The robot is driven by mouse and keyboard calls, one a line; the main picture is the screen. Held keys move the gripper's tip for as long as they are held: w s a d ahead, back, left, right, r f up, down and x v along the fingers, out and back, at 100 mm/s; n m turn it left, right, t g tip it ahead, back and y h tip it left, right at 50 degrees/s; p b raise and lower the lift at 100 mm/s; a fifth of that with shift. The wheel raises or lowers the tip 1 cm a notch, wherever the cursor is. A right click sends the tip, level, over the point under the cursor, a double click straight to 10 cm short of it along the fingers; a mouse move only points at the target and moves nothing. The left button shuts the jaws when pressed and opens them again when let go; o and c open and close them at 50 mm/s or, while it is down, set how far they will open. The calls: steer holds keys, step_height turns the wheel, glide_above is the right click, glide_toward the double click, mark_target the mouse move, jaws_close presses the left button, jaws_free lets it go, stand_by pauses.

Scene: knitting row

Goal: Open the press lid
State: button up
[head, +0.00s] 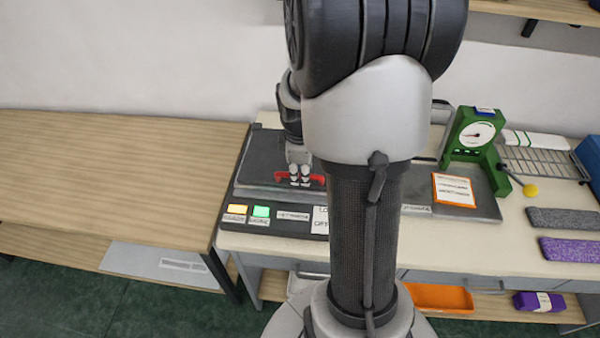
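The press (243,190) stands on the light table, left of my arm. Its dark flat lid (262,150) appears to lie down on the base. A red handle (315,180) is near the lid's front edge, and my arm covers the press's right part. My gripper (300,181) points down at the red handle, with its fingertips in front of or around the bar. Whether they grip it is too small to tell. The front panel has a lit orange button (236,209) and a lit green button (260,211).
A green dial gauge (472,135) stands to the right, near a wire rack (545,162). Grey (565,218) and purple (570,249) knitted pieces lie at the right. An empty wooden table (110,170) is at left. A shelf (545,9) hangs above.

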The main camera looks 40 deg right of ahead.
steer(key=shift+f, duration=0.45)
steer(key=shift+c, duration=0.2)
jaws_close()
stand_by(0.4)
